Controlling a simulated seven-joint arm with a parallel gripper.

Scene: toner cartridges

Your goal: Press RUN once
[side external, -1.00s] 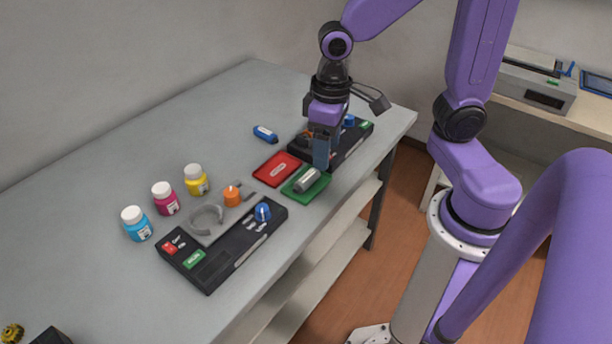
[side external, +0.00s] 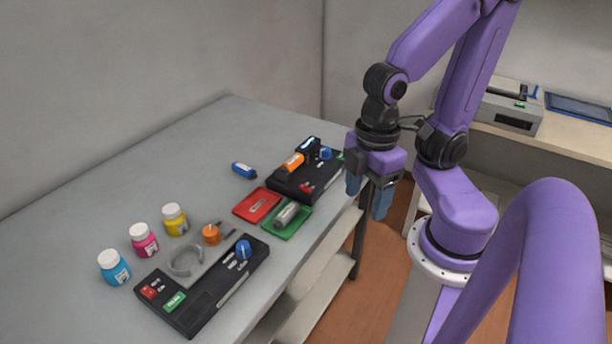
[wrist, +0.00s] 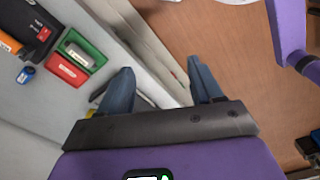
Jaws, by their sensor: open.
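Two black control units lie on the grey table. The near unit (side external: 210,302) has a green button (side external: 174,301), a red button (side external: 149,291) and a blue knob (side external: 243,249). The far unit (side external: 290,186) has a red button (side external: 306,187), a blue knob (side external: 325,154) and a green patch at its right end, partly hidden by my gripper. The button lettering is too small to read. My gripper (side external: 368,197) is open and empty, fingers down, beyond the table's front edge, right of the far unit. Its two fingers also show apart in the wrist view (wrist: 160,75).
A green tray (side external: 270,232) holds a grey cylinder (side external: 287,213), beside a red tray (side external: 249,213). An orange block (side external: 293,163) is on the far unit.

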